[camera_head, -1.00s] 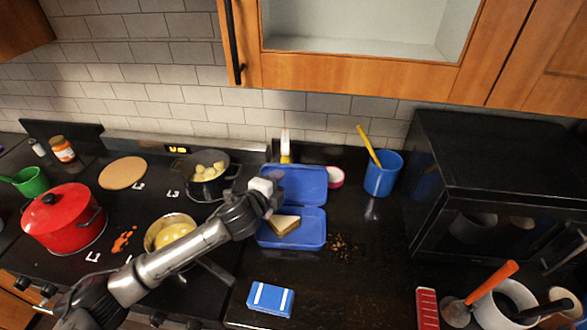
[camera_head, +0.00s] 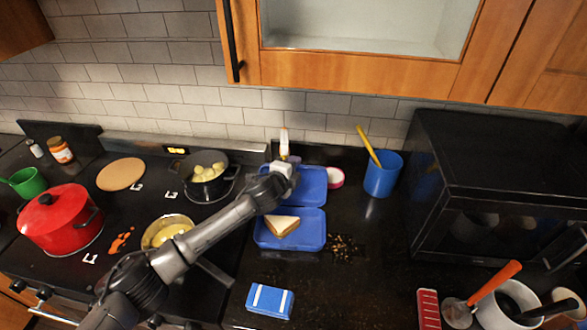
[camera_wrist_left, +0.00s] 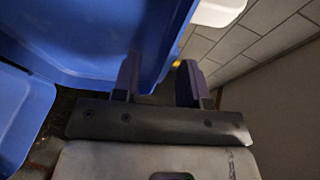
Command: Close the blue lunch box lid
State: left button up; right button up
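The blue lunch box (camera_head: 290,238) is open on the dark counter, with a cut sandwich (camera_head: 282,225) in its base. Its blue lid (camera_head: 311,186) is hinged up at the back; it also fills the upper left of the left wrist view (camera_wrist_left: 100,35). My left gripper (camera_head: 288,162) is at the lid's upper left, and the arm covers part of the lid's left side. In the left wrist view the gripper's fingers (camera_wrist_left: 159,82) are apart, with the lid's edge showing close to the left finger; I cannot tell if they touch. My right gripper is not in view.
A black pot (camera_head: 207,186), a yellowish pan (camera_head: 163,232) and a red pot (camera_head: 58,222) stand left on the stove. A blue-and-white block (camera_head: 270,301) lies in front. The tiled wall is close behind.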

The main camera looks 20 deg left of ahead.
pick_arm(q)
jog(key=shift+c, duration=0.4)
grip_shut()
